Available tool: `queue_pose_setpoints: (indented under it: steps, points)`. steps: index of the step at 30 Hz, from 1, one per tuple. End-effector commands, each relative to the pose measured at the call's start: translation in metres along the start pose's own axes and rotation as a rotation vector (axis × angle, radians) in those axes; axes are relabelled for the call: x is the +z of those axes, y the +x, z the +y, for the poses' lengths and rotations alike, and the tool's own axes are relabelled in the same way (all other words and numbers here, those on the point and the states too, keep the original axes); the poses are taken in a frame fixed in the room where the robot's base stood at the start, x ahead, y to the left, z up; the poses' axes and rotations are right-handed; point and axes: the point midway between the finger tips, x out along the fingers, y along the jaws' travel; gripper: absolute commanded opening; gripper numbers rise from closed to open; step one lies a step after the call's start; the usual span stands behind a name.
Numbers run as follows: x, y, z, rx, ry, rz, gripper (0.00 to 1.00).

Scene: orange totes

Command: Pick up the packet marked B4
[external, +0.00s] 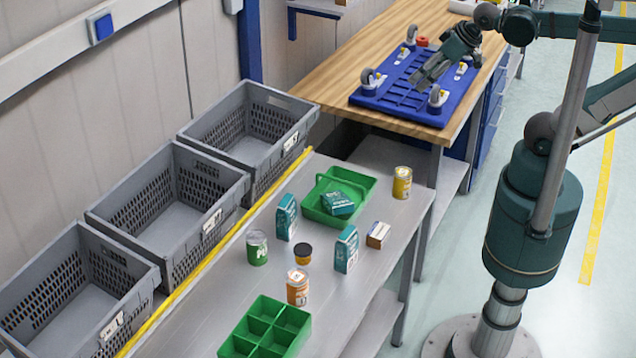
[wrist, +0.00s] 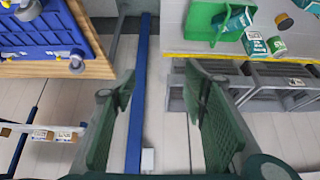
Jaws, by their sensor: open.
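Several teal-and-white packets are on the grey table; I cannot read which is marked B4. One packet (external: 286,217) stands upright left of the green tray (external: 313,213). Another packet (external: 338,203) lies inside the tray, and a third packet (external: 346,249) stands in front of it. A small brown-and-white box (external: 378,235) is to their right. My gripper (external: 430,75) is open and empty, over the blue dolly at the back, well away from the packets. In the wrist view, my gripper (wrist: 160,85) has its fingers wide apart, with teal items at the upper right.
A green can (external: 257,248), an orange can (external: 297,287), a dark-lidded jar (external: 303,253) and a yellow can (external: 402,182) stand around the packets. A divided green box (external: 265,329) is at the front. Grey crates (external: 168,195) line the left. The blue dolly (external: 400,93) lies wheels-up.

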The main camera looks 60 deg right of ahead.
Motion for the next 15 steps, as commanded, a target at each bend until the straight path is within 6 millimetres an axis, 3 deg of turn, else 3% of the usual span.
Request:
queue_pose_setpoints:
  steps: [5, 15]
  points:
    - [-0.013, -0.018, 0.0, 0.0, 0.0, 0.0, 0.44]
    - [-0.028, -0.011, -0.036, -0.058, 0.186, -0.046, 0.44]
